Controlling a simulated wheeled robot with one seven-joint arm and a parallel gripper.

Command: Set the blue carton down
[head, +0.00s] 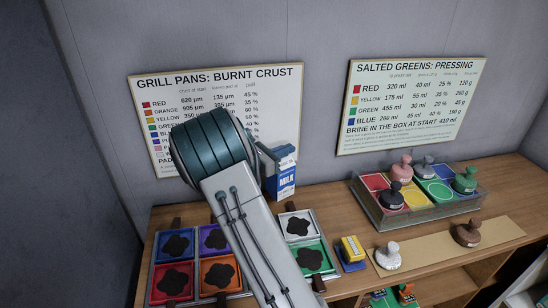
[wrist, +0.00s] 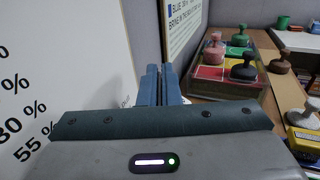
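The blue carton (head: 286,181), marked MILK with a white and blue top, is upright in the head view, just right of my wrist. My gripper (head: 284,153) is at its top, with the fingers close together around the top edge. In the wrist view the fingers of my gripper (wrist: 161,84) are side by side with a narrow gap. The carton's body is hidden there behind the gripper housing. The carton's base is near the back of the wooden counter (head: 335,215); I cannot tell whether it touches.
Pans with coloured squares and dark patches (head: 172,279) line the counter's left part. A divided colour box (head: 415,203) with knobbed presses stands at the back right. A yellow and blue block (head: 351,252) and loose presses (head: 388,255) are in front. The wall rises close behind.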

